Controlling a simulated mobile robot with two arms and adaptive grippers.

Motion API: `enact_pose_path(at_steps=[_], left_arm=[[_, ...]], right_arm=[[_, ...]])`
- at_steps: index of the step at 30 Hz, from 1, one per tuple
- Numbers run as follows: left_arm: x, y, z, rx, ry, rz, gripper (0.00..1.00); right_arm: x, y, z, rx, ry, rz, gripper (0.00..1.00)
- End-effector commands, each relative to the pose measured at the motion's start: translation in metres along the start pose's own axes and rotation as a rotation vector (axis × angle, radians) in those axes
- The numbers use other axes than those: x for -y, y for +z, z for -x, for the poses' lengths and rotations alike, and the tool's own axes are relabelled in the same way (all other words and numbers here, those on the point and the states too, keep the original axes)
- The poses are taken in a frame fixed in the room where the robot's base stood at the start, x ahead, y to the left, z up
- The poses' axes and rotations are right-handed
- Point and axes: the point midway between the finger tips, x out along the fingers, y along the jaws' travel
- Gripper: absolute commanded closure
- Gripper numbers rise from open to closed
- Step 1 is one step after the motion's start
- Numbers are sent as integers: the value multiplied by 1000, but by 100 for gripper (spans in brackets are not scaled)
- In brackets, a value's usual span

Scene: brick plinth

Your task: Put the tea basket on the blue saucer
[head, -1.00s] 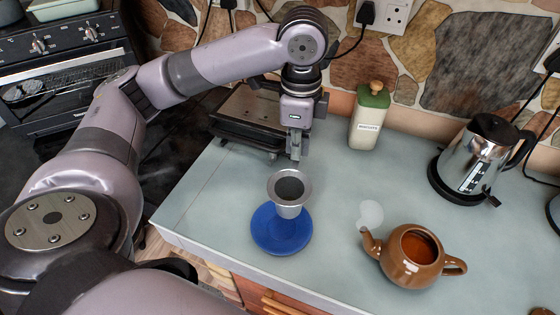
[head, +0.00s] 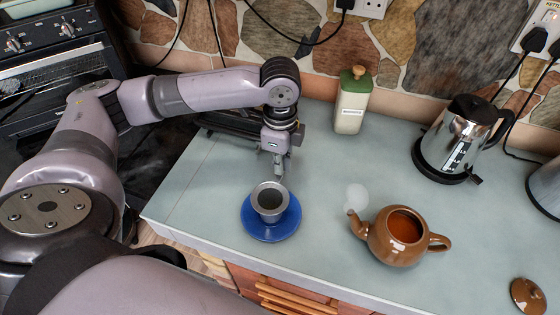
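The tea basket (head: 270,201), a grey metal cup with a wide rim and dark inside, is upright over the middle of the blue saucer (head: 271,232). It looks to be down on the saucer, though its base is hard to see. The saucer lies near the counter's front edge. My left gripper (head: 279,172) points down at the basket's far rim, with its fingers close together and seemingly on the basket; the contact itself is small and partly hidden. My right gripper is not in view.
A brown teapot (head: 386,246) stands right of the saucer, with a pale round piece (head: 356,197) by its spout and its lid (head: 528,296) at far right. A green-topped canister (head: 351,108) and a kettle (head: 455,140) stand behind. Mid-counter is clear.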

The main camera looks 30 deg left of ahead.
Motion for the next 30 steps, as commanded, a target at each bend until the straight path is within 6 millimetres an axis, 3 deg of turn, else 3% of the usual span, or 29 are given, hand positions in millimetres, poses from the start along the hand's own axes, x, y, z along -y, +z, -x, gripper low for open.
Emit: enact_pose_path(at_steps=[11,21,30], left_arm=[[0,0,-4,0,0,0,100],[0,0,-4,-1,-1,0,75],[0,0,-4,-1,-2,0,75]], right_arm=[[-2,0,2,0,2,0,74],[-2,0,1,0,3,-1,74],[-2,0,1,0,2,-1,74]])
